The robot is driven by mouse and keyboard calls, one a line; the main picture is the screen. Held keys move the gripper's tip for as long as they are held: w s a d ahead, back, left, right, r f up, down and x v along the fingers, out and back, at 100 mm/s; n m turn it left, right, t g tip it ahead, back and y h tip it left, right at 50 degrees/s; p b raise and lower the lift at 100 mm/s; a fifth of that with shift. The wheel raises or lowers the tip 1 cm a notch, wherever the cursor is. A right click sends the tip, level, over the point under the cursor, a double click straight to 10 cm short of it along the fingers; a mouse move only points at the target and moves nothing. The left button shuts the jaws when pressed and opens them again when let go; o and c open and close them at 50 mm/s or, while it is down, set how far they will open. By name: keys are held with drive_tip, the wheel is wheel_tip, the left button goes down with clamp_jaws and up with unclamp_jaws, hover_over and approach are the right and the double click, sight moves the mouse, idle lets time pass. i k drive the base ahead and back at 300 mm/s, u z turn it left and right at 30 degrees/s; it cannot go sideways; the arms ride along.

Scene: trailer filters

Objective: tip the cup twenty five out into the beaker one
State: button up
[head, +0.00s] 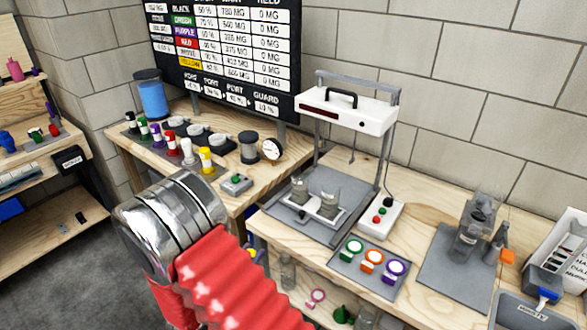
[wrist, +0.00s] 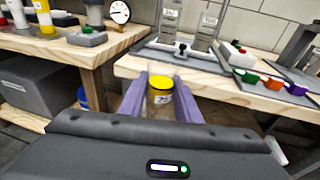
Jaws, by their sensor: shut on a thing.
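In the wrist view, the cup (wrist: 160,98) is a small clear cup with yellow at its top and a dark, partly readable label. My gripper (wrist: 160,84) is shut on it, with a purple finger on each side. The cup looks upright, in front of the bench edge. Two clear labelled beakers stand on a tray beyond it, a left one (wrist: 168,20) and a right one (wrist: 208,27). In the head view they are the left beaker (head: 300,190) and the right beaker (head: 331,203). I cannot read which is beaker one. My arm hides the gripper in the head view.
A white-topped frame (head: 348,112) stands over the beakers. A panel with coloured ring handles (head: 372,262) lies at the bench's front, and a button box (head: 376,218) sits right of the beakers. Colour-capped bottles (head: 187,152) line the left bench. A gap separates the benches.

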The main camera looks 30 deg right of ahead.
sight(300, 187)
drive_tip(key=z, duration=0.05)
drive_tip(key=i, duration=0.7)
drive_tip(key=u, duration=2)
